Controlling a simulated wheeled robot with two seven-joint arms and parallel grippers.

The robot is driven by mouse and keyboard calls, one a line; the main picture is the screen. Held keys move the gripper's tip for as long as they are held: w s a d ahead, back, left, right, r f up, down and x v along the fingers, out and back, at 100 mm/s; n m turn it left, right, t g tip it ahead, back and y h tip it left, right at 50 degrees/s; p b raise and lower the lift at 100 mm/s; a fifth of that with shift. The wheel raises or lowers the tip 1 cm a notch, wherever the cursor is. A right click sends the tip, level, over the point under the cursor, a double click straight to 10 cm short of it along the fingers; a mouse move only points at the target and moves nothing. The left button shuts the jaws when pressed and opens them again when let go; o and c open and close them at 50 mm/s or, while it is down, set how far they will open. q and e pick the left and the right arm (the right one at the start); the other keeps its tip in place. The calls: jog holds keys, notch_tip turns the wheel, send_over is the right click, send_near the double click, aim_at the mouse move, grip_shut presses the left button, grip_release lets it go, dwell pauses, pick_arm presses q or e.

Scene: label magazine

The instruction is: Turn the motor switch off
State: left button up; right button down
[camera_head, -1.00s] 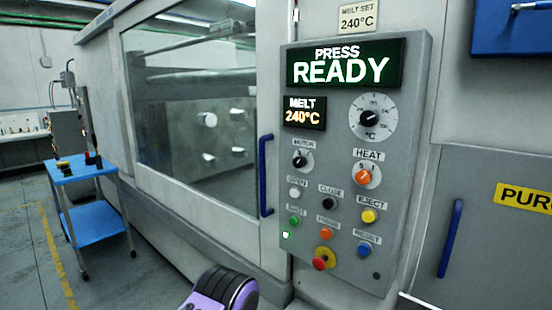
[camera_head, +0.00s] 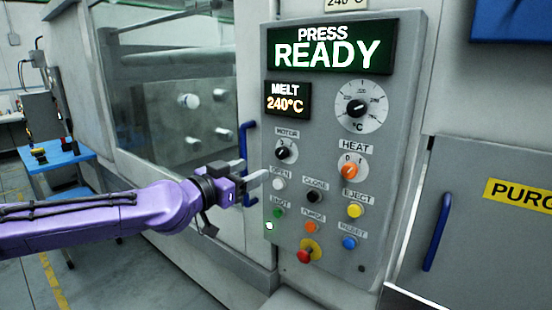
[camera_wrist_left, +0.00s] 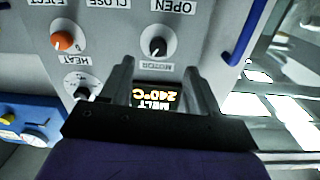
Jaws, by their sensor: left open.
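The motor switch (camera_head: 283,152) is a small black rotary knob on a pale round plate, under the MOTOR label on the grey control panel (camera_head: 385,225). I cannot read its setting surely. My left gripper (camera_head: 250,171) is open and empty, just left of and slightly below the knob in the head view. In the upside-down left wrist view the motor switch (camera_wrist_left: 157,41) shows beyond and between the two fingertips (camera_wrist_left: 158,66), apart from them. My right gripper is not in view.
An orange heat knob (camera_head: 350,171) and several coloured buttons sit close by. A red emergency button (camera_head: 305,255) is lower down. A blue door handle (camera_head: 246,140) stands behind my left gripper. The display (camera_head: 332,46) reads PRESS READY; the melt display (camera_head: 289,98) reads 240°C.

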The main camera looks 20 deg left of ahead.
aim_at(280, 154)
pick_arm(q)
jog(key=x, duration=0.6)
jog(key=r+x, duration=0.1)
jog(key=x, duration=0.2)
jog(key=shift+w+d+r, duration=0.15)
jog(key=shift+w+d+p, duration=0.3)
jog(key=shift+w+p, duration=0.05)
jog(key=shift+w, duration=0.25)
jog(key=c, duration=1)
jog(key=shift+c, duration=0.2)
